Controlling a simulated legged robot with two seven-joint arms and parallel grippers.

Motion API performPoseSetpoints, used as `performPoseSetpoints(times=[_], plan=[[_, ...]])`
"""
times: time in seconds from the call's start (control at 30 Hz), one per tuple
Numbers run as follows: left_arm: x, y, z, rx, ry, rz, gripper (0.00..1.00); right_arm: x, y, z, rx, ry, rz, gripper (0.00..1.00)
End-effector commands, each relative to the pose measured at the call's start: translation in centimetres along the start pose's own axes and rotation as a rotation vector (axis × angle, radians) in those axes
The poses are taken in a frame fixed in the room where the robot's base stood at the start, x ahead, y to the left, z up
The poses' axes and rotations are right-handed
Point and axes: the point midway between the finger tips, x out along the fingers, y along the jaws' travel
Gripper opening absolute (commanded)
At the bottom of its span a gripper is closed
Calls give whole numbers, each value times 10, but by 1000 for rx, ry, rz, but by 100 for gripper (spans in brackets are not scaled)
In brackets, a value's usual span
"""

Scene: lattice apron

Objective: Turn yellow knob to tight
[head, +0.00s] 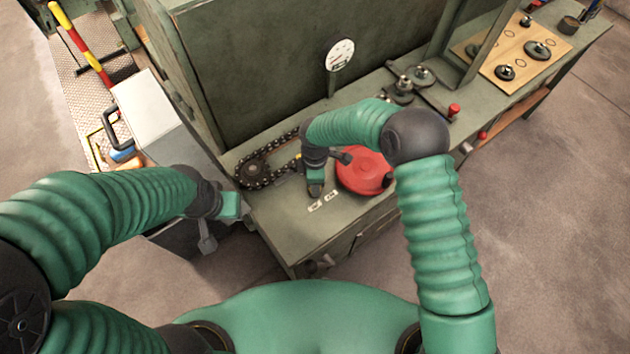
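A small yellow patch (298,157) shows at the left edge of my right wrist, near the chain. It may be the yellow knob, but most of it is hidden and I cannot tell its turn. My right gripper (316,189) points down at the bench top, just left of the red disc and above two small white labels (315,207). Its fingers are too small and hidden to tell open from shut. My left gripper (241,207) is off the bench's left front corner, apart from the bench parts. Its finger state is unclear.
The green bench (290,236) carries a chain with a sprocket (252,173), a red disc (362,171) and a round gauge (340,54). A red-topped knob (453,110) and a wooden board (512,60) are farther right. A grey box (158,112) stands left.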

Motion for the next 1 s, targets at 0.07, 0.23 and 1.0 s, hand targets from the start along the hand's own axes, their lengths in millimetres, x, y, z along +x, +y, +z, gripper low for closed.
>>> performPoseSetpoints(times=[0.07,0.23,1.0], plan=[[-1,0,0,0,0,0,36,-4,6,-1,-12,5,15,0],[-1,0,0,0,0,0,36,-4,6,-1,-22,5,15,0],[0,0,0,0,0,0,36,-3,2,0,-22,2,5,59]])
